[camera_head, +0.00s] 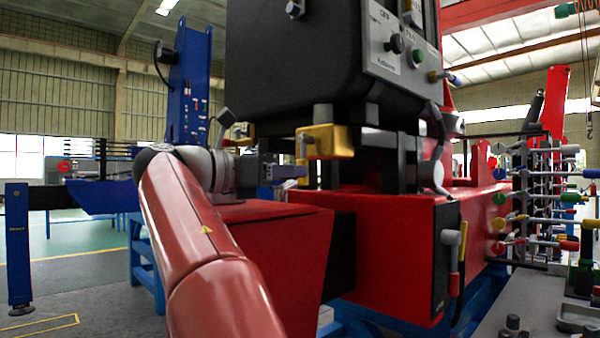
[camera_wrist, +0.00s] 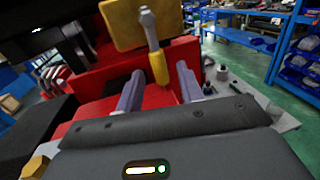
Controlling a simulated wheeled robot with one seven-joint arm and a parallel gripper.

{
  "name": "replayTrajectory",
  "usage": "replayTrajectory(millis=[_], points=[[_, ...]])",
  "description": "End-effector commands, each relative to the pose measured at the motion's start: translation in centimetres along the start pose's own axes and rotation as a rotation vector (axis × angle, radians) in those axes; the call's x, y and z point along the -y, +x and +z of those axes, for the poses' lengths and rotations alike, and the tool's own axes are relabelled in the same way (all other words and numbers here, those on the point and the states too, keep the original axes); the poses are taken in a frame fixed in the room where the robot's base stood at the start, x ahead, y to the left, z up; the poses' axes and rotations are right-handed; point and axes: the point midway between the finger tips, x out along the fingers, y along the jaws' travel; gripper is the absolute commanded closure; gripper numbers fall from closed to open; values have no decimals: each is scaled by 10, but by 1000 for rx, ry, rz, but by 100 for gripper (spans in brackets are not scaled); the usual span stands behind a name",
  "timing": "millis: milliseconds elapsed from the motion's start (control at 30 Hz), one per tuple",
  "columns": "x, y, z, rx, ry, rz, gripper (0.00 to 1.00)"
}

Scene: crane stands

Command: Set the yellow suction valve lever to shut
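A yellow valve block (camera_head: 330,141) sits under the black control box. A lever with a yellow grip hangs at its left end in the head view. In the wrist view the yellow block (camera_wrist: 122,25) is at the top, and the lever's grey shaft runs down to its yellow grip (camera_wrist: 159,67). My gripper (camera_head: 297,171) points at the lever from the left in the head view. In the wrist view my gripper (camera_wrist: 157,80) is open, with its two fingers apart. The yellow grip shows between the fingertips; contact cannot be told. The gap between the fingers looks empty.
The black control box (camera_head: 300,60) overhangs close above the lever. A red housing (camera_head: 390,230) lies below. Another yellow-handled lever (camera_head: 461,245) is on the housing's right side. A rack of coloured fittings (camera_head: 540,200) stands at the right. Open floor (camera_head: 90,260) lies at the left.

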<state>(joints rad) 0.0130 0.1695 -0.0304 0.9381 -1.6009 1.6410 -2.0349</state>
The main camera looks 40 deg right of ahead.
Motion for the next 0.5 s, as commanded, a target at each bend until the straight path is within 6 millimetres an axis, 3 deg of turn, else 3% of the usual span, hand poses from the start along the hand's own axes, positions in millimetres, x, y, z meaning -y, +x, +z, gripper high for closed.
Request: replayTrajectory(millis=[200,500], points=[[0,31,0,0,0,-1,63],[0,40,-1,-1,0,2,63]])
